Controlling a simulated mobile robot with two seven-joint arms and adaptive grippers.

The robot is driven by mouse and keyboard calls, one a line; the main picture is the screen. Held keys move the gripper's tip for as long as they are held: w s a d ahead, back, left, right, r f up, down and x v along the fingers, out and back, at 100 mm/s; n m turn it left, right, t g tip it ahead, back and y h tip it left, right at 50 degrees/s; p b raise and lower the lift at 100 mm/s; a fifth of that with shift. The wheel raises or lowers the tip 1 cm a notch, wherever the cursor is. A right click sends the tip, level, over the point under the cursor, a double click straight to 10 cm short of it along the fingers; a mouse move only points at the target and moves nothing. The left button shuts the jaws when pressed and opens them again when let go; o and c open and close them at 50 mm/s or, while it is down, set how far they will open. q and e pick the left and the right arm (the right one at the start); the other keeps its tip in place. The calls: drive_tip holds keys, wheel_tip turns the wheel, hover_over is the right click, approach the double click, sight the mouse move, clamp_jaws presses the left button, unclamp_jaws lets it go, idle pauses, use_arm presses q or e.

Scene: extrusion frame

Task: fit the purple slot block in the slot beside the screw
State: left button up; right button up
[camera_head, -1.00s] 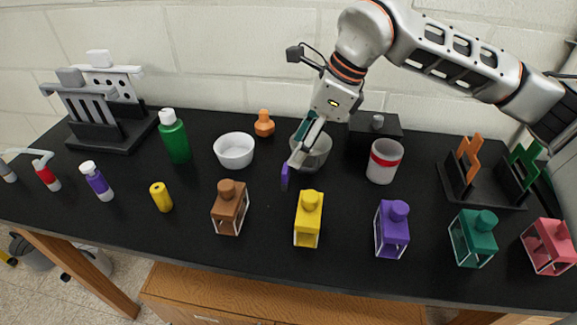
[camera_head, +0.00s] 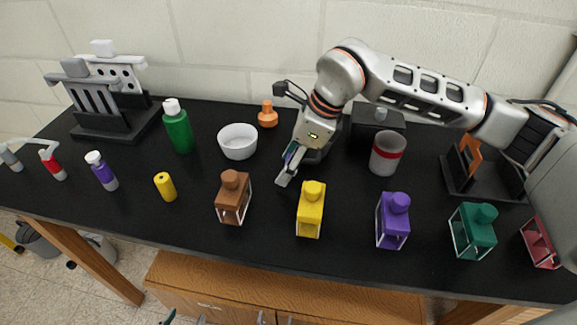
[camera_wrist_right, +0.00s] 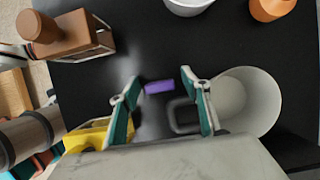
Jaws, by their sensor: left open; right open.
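A small purple piece (camera_wrist_right: 158,87) lies between the open fingers of my right gripper (camera_wrist_right: 158,80) in the right wrist view, with a gap to each finger. In the head view my right gripper (camera_head: 286,168) is low over the table, and its fingers largely hide that piece. A larger purple block (camera_head: 392,220) with a round knob and open frame stands in the front row. I cannot tell for sure which is the slot block. No screw or slot beside one can be made out. Only what look like tips of my left gripper (camera_head: 170,318) show at the bottom edge.
A grey mug (camera_wrist_right: 255,105) is close beside the right finger. Yellow (camera_head: 311,210) and brown (camera_head: 233,197) blocks stand in front.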

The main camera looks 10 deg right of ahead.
drive_tip(key=c, duration=1.3)
drive_tip(key=shift+r, duration=0.1)
